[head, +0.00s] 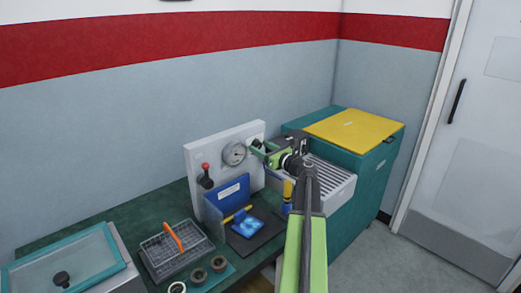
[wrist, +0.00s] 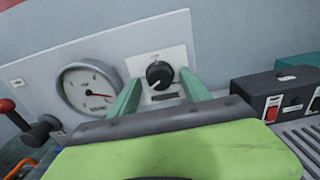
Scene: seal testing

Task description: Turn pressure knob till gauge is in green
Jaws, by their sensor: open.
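The black pressure knob (wrist: 159,74) sits on a pale square plate on the white panel (wrist: 40,58). In the wrist view my gripper (wrist: 158,84) is open, with one green finger on each side of the knob. I cannot tell whether the fingers touch it. The round gauge (wrist: 90,88) is left of the knob, with a red needle pointing to the lower right. Its coloured zones are too small to read. In the head view the gauge (head: 234,153) shows on the upright panel, and my gripper (head: 258,146) is at the panel's right part, hiding the knob.
A red-handled lever (wrist: 12,112) is left of the gauge. A dark box with a red switch (wrist: 272,108) stands right of my gripper. On the bench are a blue holder (head: 228,200), a wire basket (head: 175,250) and several rings. A teal cabinet with a yellow lid (head: 355,130) stands right.

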